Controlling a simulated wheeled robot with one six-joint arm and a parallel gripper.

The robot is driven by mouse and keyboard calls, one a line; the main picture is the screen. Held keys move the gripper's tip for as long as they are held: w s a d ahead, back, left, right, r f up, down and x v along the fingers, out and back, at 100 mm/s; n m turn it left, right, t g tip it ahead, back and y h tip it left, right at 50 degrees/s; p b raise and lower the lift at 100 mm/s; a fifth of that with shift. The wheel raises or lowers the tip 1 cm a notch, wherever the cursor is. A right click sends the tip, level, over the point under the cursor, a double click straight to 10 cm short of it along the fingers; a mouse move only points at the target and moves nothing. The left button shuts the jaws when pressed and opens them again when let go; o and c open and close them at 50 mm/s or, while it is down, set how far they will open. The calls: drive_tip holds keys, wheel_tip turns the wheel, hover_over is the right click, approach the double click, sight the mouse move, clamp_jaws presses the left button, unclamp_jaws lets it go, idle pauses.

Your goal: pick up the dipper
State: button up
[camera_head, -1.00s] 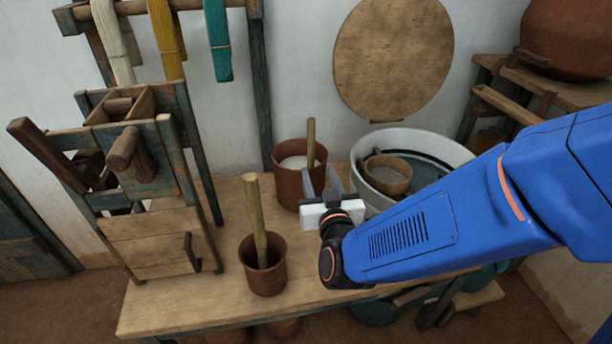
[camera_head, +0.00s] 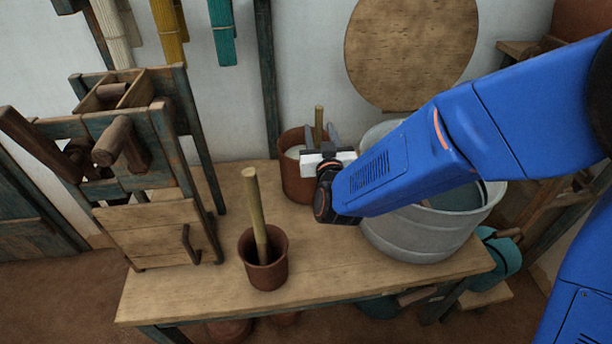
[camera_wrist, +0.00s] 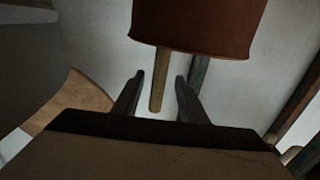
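A light wooden handle (camera_head: 318,118) rises from a red-brown pot (camera_head: 297,185) with pale contents at the back of the bench; its lower end is hidden, so I cannot tell whether it is the dipper. My gripper (camera_head: 320,138) is open in front of this pot. In the wrist view, which appears upside down, the handle (camera_wrist: 157,82) lies between the open fingers of my gripper (camera_wrist: 160,76) in the picture, with no visible contact. The pot (camera_wrist: 197,25) is beyond. A wooden cup seen earlier in the metal tub is hidden behind my arm.
A smaller pot (camera_head: 265,272) with a tall stick (camera_head: 256,215) stands at the front of the bench (camera_head: 190,290). The metal tub (camera_head: 415,238) is under my forearm. A wooden frame (camera_head: 150,225) stands left. A round board (camera_head: 408,50) leans behind.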

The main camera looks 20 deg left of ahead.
drive_tip(key=shift+x, duration=3.35)
drive_tip(key=shift+d, duration=0.1)
clamp_jaws()
